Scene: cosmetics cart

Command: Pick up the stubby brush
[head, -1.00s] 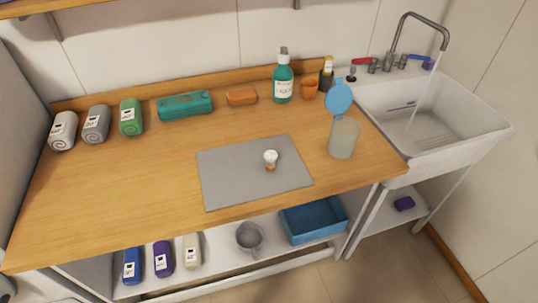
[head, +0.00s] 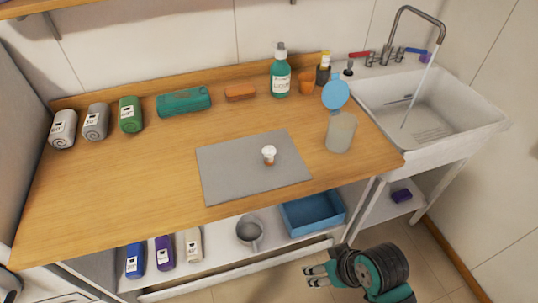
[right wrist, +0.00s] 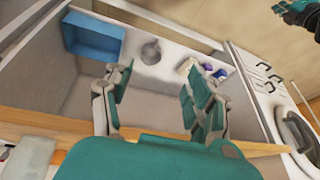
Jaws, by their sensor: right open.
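The stubby brush (head: 269,155), short with a white head and brown base, stands on the grey mat (head: 228,182) on the wooden counter. My right gripper (head: 313,276) is low in front of the counter, below and right of the brush and well apart from it. In the right wrist view its fingers (right wrist: 160,98) are spread, with nothing between them. The brush cannot be made out there. A teal and dark gripper part, apparently my left gripper (right wrist: 298,12), shows at the top right of the right wrist view. Its jaws are unclear.
A teal pump bottle (head: 280,78) stands at the back. The lower shelf holds a blue bin (head: 297,215) and grey mug (head: 248,229). The counter left of the mat is clear.

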